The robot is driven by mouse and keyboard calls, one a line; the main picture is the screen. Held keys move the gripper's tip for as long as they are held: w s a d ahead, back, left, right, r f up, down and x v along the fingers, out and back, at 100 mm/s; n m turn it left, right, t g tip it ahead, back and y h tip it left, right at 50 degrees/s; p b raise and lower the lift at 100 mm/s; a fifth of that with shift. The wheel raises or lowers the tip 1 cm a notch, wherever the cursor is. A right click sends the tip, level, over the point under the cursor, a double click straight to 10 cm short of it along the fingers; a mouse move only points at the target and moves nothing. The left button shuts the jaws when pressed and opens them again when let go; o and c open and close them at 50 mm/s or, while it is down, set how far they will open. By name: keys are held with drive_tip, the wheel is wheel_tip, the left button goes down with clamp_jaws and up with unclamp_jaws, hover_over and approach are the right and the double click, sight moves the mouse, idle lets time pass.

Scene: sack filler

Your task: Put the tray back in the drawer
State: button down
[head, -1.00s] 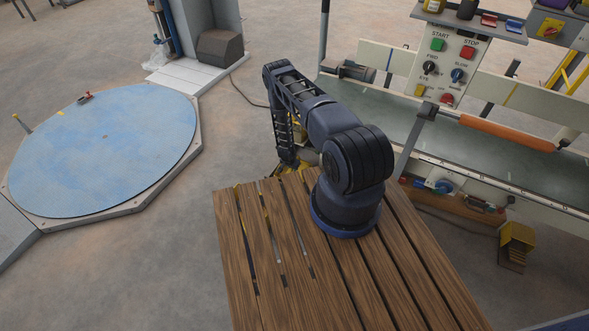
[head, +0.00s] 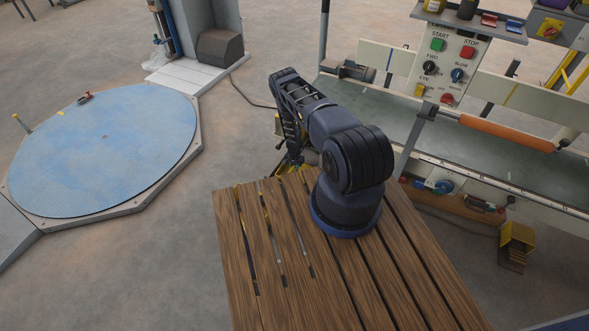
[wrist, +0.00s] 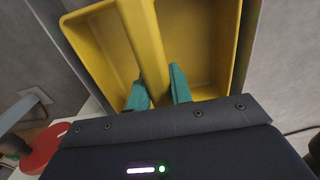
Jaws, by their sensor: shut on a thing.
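The yellow tray (wrist: 193,40) fills the upper part of the wrist view, with its raised walls and a bar running across its middle. My gripper (wrist: 156,84) has its two teal fingers on either side of that bar and is shut on it. The tray looks empty where I see into it. In the head view my arm hides the gripper and most of what is beyond the wooden slats; only small yellow patches show there. I cannot make out a drawer in either view.
A slatted wooden top (head: 330,285) lies around my arm's base. A conveyor (head: 480,165) with a control panel (head: 448,65) stands at the right. A round blue platform (head: 105,145) is at the left, with open floor between. A red round thing (wrist: 42,150) shows in the wrist view.

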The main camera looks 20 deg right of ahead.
drive_tip(key=shift+f, duration=0.2)
drive_tip(key=c, duration=1.3)
unclamp_jaws()
drive_tip(key=shift+o, duration=0.2)
drive_tip(key=shift+r, duration=0.1)
wheel_tip(320, 180, up, 12)
